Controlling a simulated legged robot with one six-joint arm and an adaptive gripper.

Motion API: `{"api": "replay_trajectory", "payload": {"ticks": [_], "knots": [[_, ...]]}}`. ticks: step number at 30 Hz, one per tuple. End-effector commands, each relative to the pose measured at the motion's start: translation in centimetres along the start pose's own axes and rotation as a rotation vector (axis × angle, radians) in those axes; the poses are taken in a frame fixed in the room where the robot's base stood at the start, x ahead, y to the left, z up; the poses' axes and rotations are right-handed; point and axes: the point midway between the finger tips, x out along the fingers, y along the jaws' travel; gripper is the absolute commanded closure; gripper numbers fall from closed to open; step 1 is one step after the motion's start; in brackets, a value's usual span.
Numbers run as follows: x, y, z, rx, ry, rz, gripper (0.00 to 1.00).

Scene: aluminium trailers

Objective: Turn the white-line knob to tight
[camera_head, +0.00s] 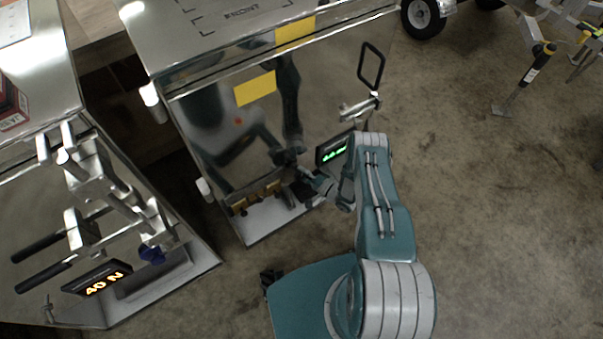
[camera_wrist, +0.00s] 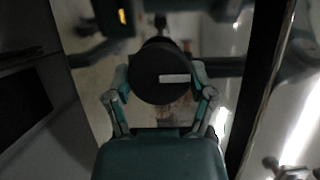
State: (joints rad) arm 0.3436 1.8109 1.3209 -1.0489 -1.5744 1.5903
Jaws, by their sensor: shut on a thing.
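The white-line knob (camera_wrist: 158,72) is round and black, with a short white line lying almost level on the right part of its face in the wrist view. My gripper (camera_wrist: 160,85) has its fingers on both sides of the knob, shut on it. In the head view my gripper (camera_head: 300,180) is at the lower part of the trailer's shiny front panel (camera_head: 215,135), where my arm and fingers hide the knob. A small display (camera_head: 334,151) with green characters sits just right of my gripper; its text is too small to read.
Brass fittings (camera_head: 255,196) stand left of my gripper on the panel's lower ledge. Open concrete floor (camera_head: 480,190) lies to the right.

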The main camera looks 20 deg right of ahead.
Motion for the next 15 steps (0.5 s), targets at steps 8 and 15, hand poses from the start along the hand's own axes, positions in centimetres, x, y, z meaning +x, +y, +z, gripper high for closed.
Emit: {"api": "replay_trajectory", "payload": {"ticks": [8, 15], "knots": [[-0.22, 0.37, 0.20, 0.008, 0.002, 0.009, 0.77], [-0.18, 0.28, 0.21, 0.006, 0.001, 0.007, 0.00]]}}
